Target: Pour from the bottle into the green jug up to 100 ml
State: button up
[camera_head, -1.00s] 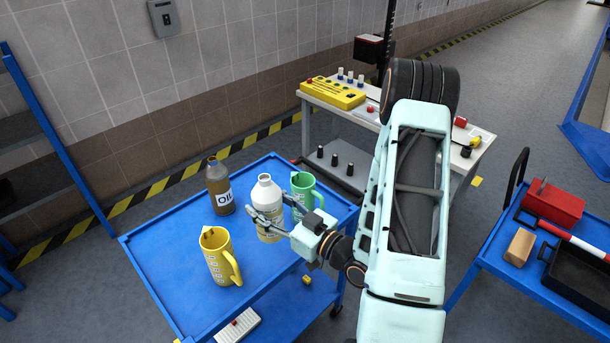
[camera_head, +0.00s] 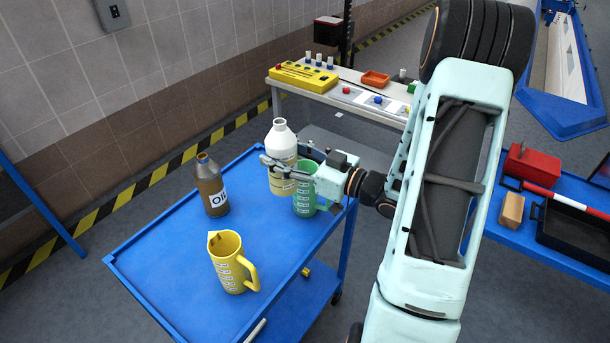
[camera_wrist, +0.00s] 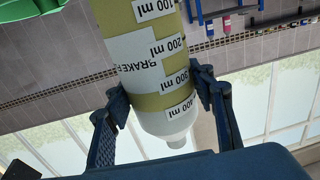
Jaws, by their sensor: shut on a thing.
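The bottle (camera_head: 282,158) is white with a yellow-olive lower part, and looks upright and lifted above the blue cart. My gripper (camera_head: 280,170) is shut around it. In the wrist view the bottle (camera_wrist: 150,50) stands between both fingers (camera_wrist: 160,95), with a BRAKE label and ml marks from 100 to 400; its neck points down in that picture. The green jug (camera_head: 304,197) stands on the cart just right of and nearer than the bottle, partly hidden by my gripper. Its liquid level cannot be seen. A green edge (camera_wrist: 28,8) shows at the wrist view's top left.
A brown OIL bottle (camera_head: 211,188) and a yellow jug (camera_head: 231,264) stand on the blue cart (camera_head: 165,255), left of the green jug. A workbench (camera_head: 350,95) with a yellow box (camera_head: 303,77) is behind. The cart's front left is clear.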

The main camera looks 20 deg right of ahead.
aim_at(291, 179)
jog(key=d+r+b, duration=0.1)
jog(key=d+r+y+b, duration=0.1)
jog(key=d, duration=0.1)
jog(key=shift+w+n+g, duration=0.1)
jog(key=shift+n+g, duration=0.3)
jog(key=shift+d+r, duration=0.1)
jog(key=shift+d, duration=0.05)
jog(key=shift+m+p, duration=0.6)
jog(key=shift+p, duration=0.25)
jog(key=shift+w+f+m, duration=0.1)
jog(key=shift+f+m, duration=0.5)
jog(key=shift+s+f+m+g+p, duration=0.1)
jog(key=shift+f+m+g+p, duration=0.2)
jog(key=shift+f+m, duration=1.1)
jog(key=shift+s+f+m+g+p, duration=0.1)
jog(key=shift+f+m+p, duration=0.3)
jog(key=shift+f+m, duration=0.95)
jog(key=shift+s+a+f+m, duration=0.2)
jog(key=shift+a+f+m, duration=0.15)
jog(key=shift+m, duration=0.1)
jog(key=shift+s+a+m+p, duration=0.2)
jog(key=shift+m+p, duration=0.4)
jog(key=shift+p, duration=0.2)
jog(key=shift+f+m, duration=0.15)
jog(key=shift+m, duration=0.15)
jog(key=shift+s+a+m+p, duration=0.15)
jog(key=shift+m+p, duration=0.25)
jog(key=shift+s+a+f+m+p, duration=0.15)
jog(key=shift+f+m+p, duration=0.25)
jog(key=shift+f+m, duration=0.5)
